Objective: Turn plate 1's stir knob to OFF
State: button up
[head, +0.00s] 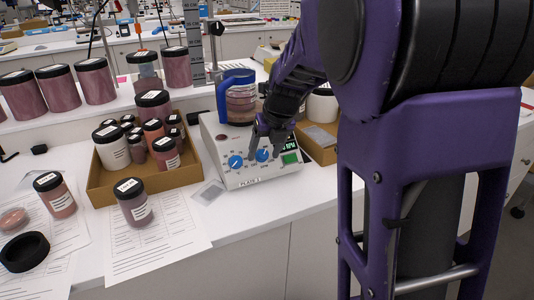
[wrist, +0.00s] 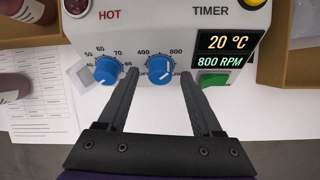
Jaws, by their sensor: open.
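Plate 1 (head: 222,150) is a white box labelled PLATE 1 on its front edge, with two blue knobs. The right one, the stir knob (wrist: 159,70), has 400 and 800 printed above it; its other markings are partly hidden by my fingers. A white mark shows at the lower right of its face. The display (wrist: 225,52) reads 20 °C and 800 RPM. My gripper (wrist: 160,74) is open, one finger on each side of the stir knob, with visible gaps. The stir knob also shows in the head view (head: 262,155), close under my gripper (head: 263,152).
The temperature knob (wrist: 108,70) is just left of my left finger. A green switch (wrist: 213,80) is near the right fingertip. A blue-handled vessel (head: 240,100) stands on plate 1. Cardboard trays (head: 105,190) flank it; a jar (head: 133,203) stands at front left.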

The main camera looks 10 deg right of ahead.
grip_shut()
dwell(0.3)
jog(key=shift+r+p, duration=0.15)
jog(key=shift+p, duration=0.35)
